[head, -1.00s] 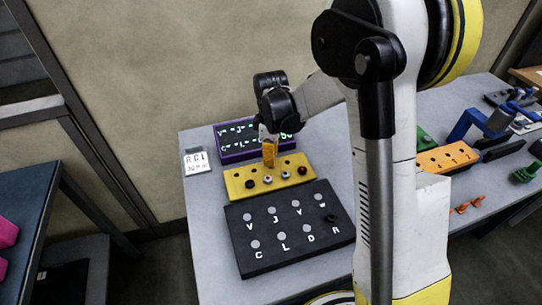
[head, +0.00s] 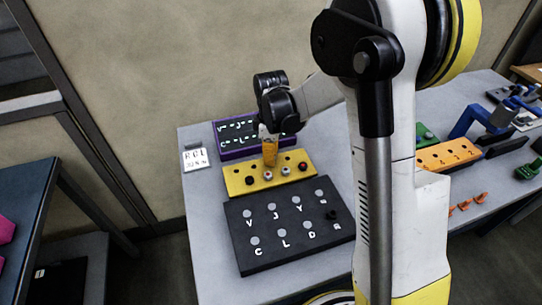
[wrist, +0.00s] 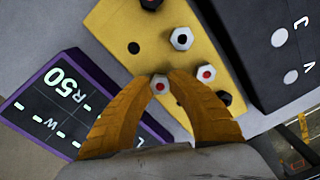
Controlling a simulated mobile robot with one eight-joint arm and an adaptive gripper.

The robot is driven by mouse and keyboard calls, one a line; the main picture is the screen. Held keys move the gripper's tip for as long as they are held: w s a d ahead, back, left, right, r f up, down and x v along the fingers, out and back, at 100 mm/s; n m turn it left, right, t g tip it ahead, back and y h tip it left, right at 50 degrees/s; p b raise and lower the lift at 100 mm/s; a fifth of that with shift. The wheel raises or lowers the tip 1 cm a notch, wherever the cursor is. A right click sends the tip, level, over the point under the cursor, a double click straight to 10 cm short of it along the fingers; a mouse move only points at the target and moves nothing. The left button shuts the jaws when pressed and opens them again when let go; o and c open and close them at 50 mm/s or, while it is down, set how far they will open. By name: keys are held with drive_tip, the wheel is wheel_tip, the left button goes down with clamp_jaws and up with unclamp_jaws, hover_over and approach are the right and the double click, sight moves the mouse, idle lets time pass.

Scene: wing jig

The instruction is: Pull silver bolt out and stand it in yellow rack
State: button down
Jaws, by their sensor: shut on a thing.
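My gripper (wrist: 160,80) has orange fingers, which are shut on a silver bolt (wrist: 160,86) with a red dot on its hex head. In the wrist view the bolt is at the fingertips, over the edge of the yellow rack (wrist: 115,20). Its shank is hidden, so I cannot tell how deep it sits. In the head view my gripper (head: 270,163) points down at the back edge of the yellow rack (head: 236,187). The rack also holds a silver bolt with a dark centre (wrist: 181,39), another silver bolt with a red dot (wrist: 205,73) and a black bolt (wrist: 150,3).
A black lettered plate (head: 265,235) lies in front of the rack. An orange block (head: 447,156) and blue parts are to the right, past my arm.

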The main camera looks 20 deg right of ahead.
drive_tip(key=shift+f, duration=0.35)
drive_tip(key=c, duration=1.2)
unclamp_jaws()
drive_tip(key=shift+c, duration=0.2)
wheel_tip(320, 180, up, 12)
drive_tip(key=shift+r, duration=0.15)
